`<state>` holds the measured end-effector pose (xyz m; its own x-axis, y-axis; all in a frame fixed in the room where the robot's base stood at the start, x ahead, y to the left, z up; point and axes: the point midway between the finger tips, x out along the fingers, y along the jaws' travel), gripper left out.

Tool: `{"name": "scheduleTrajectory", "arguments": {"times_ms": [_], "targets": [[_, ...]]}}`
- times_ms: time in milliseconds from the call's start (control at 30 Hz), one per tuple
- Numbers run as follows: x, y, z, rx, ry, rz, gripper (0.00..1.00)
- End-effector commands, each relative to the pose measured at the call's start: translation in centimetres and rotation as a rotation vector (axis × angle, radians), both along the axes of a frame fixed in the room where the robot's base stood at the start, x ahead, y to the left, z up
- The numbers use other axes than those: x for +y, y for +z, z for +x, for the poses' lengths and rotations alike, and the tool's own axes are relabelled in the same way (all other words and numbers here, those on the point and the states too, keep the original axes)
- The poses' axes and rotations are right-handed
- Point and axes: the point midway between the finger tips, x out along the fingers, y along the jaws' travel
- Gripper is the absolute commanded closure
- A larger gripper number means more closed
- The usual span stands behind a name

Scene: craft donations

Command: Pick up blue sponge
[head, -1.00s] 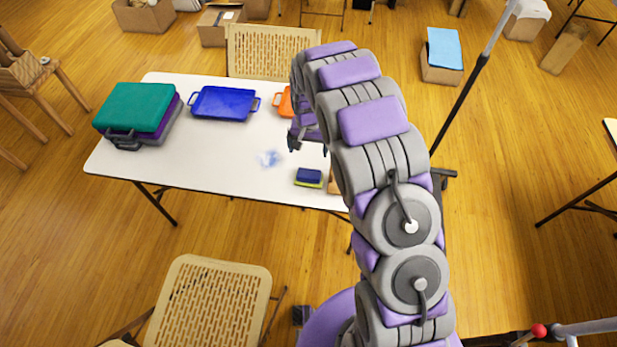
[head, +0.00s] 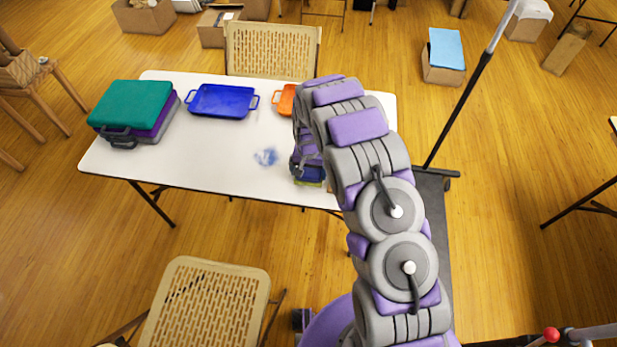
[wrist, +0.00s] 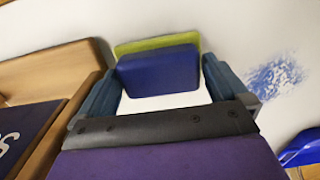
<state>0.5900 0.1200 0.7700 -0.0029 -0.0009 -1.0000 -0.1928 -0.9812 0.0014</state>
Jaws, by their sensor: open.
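The blue sponge (wrist: 158,71) lies on top of a yellow-green sponge (wrist: 150,43) on the white table. In the wrist view it sits between the two fingers of my gripper (wrist: 158,74), which are spread open, one on each side. A strip of white table shows between the blue sponge and the gripper's base. In the head view my gripper (head: 305,163) is right over the sponges and partly hides the blue sponge (head: 312,174). Whether the fingers touch it cannot be told.
The wrist view shows a brown box (wrist: 45,73) close on the left and a blue stain (wrist: 275,78) on the right. On the white table (head: 210,150) are a blue tray (head: 222,101), an orange tray (head: 284,100) and stacked cases (head: 132,104).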

Motion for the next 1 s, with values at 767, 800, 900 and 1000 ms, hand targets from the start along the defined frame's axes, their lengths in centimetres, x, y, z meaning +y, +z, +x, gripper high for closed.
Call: {"name": "scheduleTrajectory", "arguments": {"times_ms": [767,800,900,1000], "targets": [[0.06,-0.12,0.04,-0.001,0.000,0.000,0.43],[0.06,-0.12,0.04,-0.001,0.000,0.000,0.43],[0.07,0.08,0.05,-0.002,0.000,0.000,0.43],[0.07,0.66,0.07,-0.002,0.000,0.000,0.43]]}}
